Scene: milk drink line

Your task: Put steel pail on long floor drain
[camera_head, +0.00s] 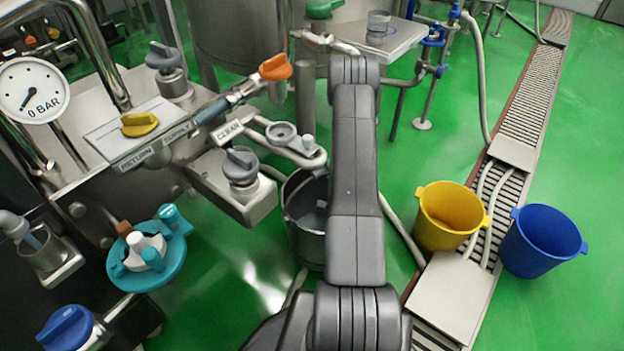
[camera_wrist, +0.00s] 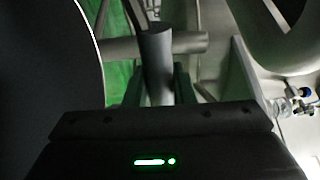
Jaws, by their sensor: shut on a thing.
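The steel pail (camera_head: 303,232) shows in the head view left of and partly behind my arm, with its rim and dark inside visible. My gripper is hidden behind the arm in the head view. In the wrist view my gripper (camera_wrist: 157,95) is shut, with a grey upright post between its fingers. A dark curved surface with a bright edge fills the left there. The grip point on the pail cannot be made out clearly. The long floor drain (camera_head: 525,105) runs from the upper right to the lower middle, with slatted grating and flat plates.
A yellow pail (camera_head: 436,228) stands at the drain's left side, and a blue pail (camera_head: 530,255) at its right. Pale hoses cross the grating between them. Valves and pipework with an orange handle (camera_head: 275,67) crowd the left. Green floor (camera_head: 590,130) is clear at the right.

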